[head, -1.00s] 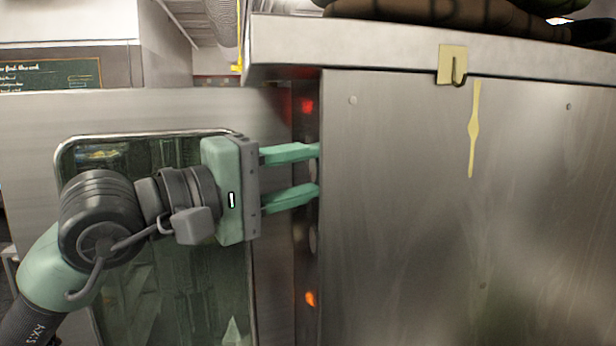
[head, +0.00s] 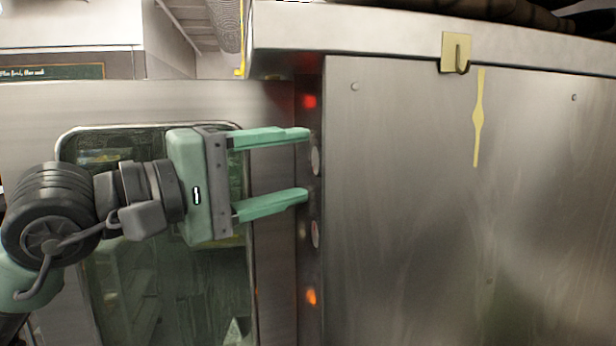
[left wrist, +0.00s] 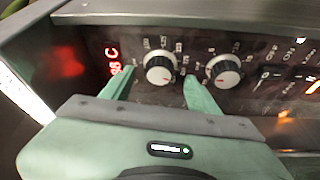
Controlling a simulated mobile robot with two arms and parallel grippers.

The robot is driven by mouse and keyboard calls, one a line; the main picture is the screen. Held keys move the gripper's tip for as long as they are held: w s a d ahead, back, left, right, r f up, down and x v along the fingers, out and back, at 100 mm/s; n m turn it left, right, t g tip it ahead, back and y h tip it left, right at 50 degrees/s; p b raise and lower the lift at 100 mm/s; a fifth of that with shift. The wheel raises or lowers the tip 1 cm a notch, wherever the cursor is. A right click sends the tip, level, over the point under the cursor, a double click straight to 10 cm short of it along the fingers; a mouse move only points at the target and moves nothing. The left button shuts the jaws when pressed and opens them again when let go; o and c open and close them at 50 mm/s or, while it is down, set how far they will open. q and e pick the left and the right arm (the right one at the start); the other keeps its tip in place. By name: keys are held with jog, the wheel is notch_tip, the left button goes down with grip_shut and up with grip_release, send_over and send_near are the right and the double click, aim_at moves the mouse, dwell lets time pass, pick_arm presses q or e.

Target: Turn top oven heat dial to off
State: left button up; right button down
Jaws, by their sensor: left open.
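The oven's control panel (head: 312,270) is seen nearly edge-on in the head view. The upper heat dial (head: 315,155) shows as a pale disc beside the fingertips, with a second dial (head: 315,234) below it. My left gripper (head: 307,164) is open and empty, its fingertips short of the panel and level with either side of the upper dial. In the left wrist view, this round silver-and-black dial (left wrist: 160,70) appears between the two fingers, and the second dial (left wrist: 225,70) is to the right. I cannot read the dial settings. My right gripper is not in view.
A red display (left wrist: 113,58) glows beside the first dial, and an orange light (head: 311,296) is low on the panel. A steel top (head: 400,40) overhangs the panel. A steel side wall (head: 420,200) stands to the right, a glass door (head: 150,290) behind my arm.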

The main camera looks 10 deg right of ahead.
aim_at(316, 161)
pick_arm(q)
jog(key=b+v, duration=0.1)
jog(key=v, duration=0.3)
jog(key=shift+s+a, duration=0.1)
jog(key=w+d+n+y, duration=0.1)
jog(key=d+n, duration=0.1)
jog(key=w+d+n+g+p, duration=0.1)
jog(key=d+n, duration=0.2)
jog(key=w+d+n+g+y+p, duration=0.1)
jog(key=w+d+n, duration=0.1)
jog(key=shift+w+d+r+n+y, duration=0.1)
jog(key=shift+d+r+n+y, duration=0.1)
jog(key=shift+r+n+y, duration=0.15)
jog(key=shift+a, duration=0.1)
grip_shut()
